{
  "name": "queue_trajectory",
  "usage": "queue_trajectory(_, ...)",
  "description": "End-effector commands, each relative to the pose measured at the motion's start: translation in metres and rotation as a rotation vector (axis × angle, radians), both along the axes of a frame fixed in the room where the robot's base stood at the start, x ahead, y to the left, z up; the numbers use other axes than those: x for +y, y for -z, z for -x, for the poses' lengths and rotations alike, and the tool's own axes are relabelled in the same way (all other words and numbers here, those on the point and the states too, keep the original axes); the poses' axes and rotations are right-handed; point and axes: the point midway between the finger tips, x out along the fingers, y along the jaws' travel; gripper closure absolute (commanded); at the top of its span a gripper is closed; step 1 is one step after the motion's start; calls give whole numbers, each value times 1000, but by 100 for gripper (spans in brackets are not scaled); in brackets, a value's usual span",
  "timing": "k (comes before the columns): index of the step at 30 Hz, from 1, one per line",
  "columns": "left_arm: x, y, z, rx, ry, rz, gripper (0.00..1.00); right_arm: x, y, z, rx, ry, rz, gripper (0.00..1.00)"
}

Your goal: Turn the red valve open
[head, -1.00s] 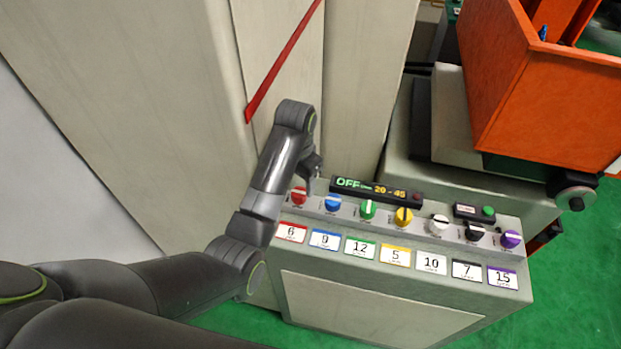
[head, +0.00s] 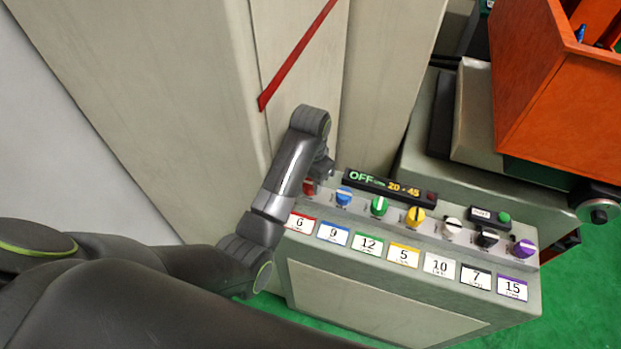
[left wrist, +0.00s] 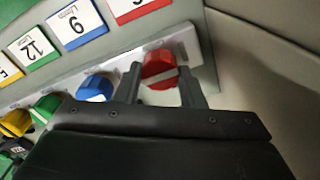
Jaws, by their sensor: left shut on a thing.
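The red valve (head: 309,187) is a round knob at the left end of a row of coloured knobs on a grey console (head: 370,300). Its label (head: 300,223) reads 6. My left gripper (head: 318,178) comes down over it and hides part of it. In the left wrist view, the red valve (left wrist: 160,66) sits between the two dark fingers of my left gripper (left wrist: 160,80), which is shut on it. A pale stripe crosses the knob, slightly tilted. The display (head: 385,184) reads OFF and 20 - 45. My right gripper is not in view.
The blue knob (head: 344,196) is the close neighbour of the red valve, with green, yellow, white, black and purple knobs further right. A tall pale cabinet (head: 180,110) stands behind and left. An orange bin (head: 560,90) is at the upper right.

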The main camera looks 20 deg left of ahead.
Motion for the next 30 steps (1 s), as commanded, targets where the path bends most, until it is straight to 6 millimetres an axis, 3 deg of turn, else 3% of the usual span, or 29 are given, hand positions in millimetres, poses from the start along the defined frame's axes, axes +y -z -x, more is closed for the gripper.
queue_trajectory(14, 0, 0, 0, 0, -113, 0, 87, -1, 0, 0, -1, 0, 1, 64)
queue_trajectory(30, 0, 0, 0, 0, -594, 0, 87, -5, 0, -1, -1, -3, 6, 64)
